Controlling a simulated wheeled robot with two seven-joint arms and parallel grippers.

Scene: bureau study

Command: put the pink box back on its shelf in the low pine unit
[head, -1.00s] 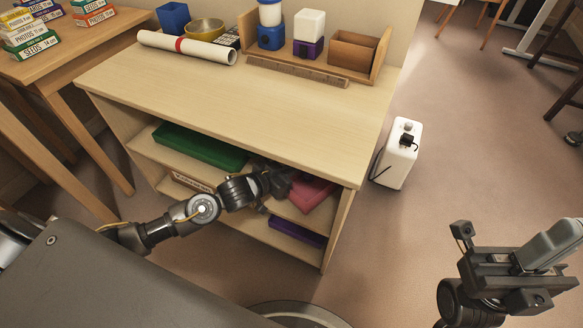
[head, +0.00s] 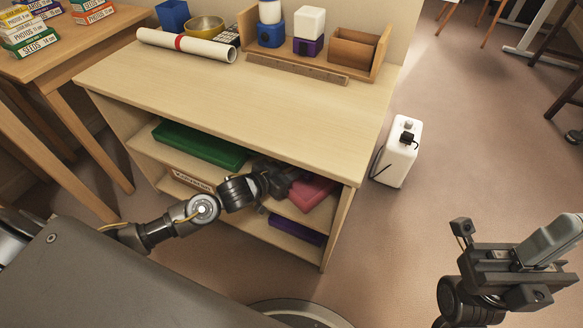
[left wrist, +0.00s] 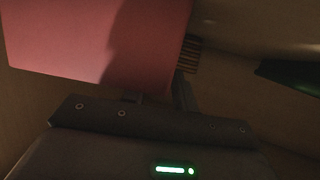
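The pink box (head: 314,192) lies at the right end of the upper shelf in the low pine unit (head: 349,213), near its front. My left gripper (head: 284,181) reaches into that shelf opening from the left, at the box's left side; its fingers are mostly hidden in the head view. In the left wrist view the pink box (left wrist: 95,38) fills the upper left. The left gripper (left wrist: 158,92) is close against its near edge there, one finger partly hidden by the box. I cannot tell whether it grips. My right gripper (head: 505,265) hangs over the floor, away from the unit.
A green box (head: 200,145) lies left on the upper shelf. A purple box (head: 297,229) lies on the shelf below. The unit's top holds a rolled paper (head: 187,46), a ruler (head: 296,68) and a wooden organiser (head: 354,53).

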